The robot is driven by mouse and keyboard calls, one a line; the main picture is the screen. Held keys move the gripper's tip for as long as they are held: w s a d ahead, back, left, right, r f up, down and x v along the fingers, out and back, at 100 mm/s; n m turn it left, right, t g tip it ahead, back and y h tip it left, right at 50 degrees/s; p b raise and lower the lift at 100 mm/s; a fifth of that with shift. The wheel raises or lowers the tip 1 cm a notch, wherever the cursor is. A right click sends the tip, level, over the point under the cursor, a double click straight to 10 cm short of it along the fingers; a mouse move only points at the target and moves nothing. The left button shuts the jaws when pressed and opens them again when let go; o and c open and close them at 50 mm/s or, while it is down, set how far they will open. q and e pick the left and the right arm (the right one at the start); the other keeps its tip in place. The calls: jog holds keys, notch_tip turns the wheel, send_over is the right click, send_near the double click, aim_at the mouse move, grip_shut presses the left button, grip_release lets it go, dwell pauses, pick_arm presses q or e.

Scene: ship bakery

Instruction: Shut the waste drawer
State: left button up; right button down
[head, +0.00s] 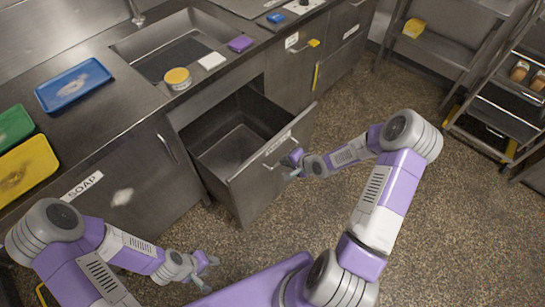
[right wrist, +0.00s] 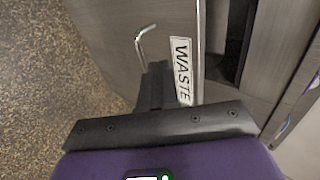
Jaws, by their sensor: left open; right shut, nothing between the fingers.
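The waste drawer (head: 247,194) stands pulled out from the steel counter, its metal inside looking empty. Its front bears a white WASTE label and a bar handle. In the right wrist view the label (right wrist: 181,62) and handle (right wrist: 146,40) show close ahead of the dark fingers. My right gripper (head: 290,173) is shut and empty, close to the outer side of the drawer front near the handle; I cannot tell whether it touches. It also shows in the right wrist view (right wrist: 156,84). My left gripper (head: 208,263) is open and empty, low over the floor in front of the counter.
The counter holds a sink (head: 170,55), a blue tray (head: 74,85), a yellow tray (head: 27,168), a green tray (head: 14,125) and a round yellow-topped tub (head: 178,78). A rack (head: 500,105) stands at the right. The speckled floor right of the drawer is clear.

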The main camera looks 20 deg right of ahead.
aim_at(267, 154)
jog(key=w+f, duration=0.1)
jog(key=w+a+b, duration=0.1)
jog(key=w, duration=0.1)
jog(key=w+a+f, duration=0.1)
jog(key=w, duration=0.1)
jog(key=shift+f+b, duration=0.3)
jog(key=shift+w+a, duration=0.25)
jog(key=shift+w, duration=0.35)
jog(key=shift+w, duration=0.1)
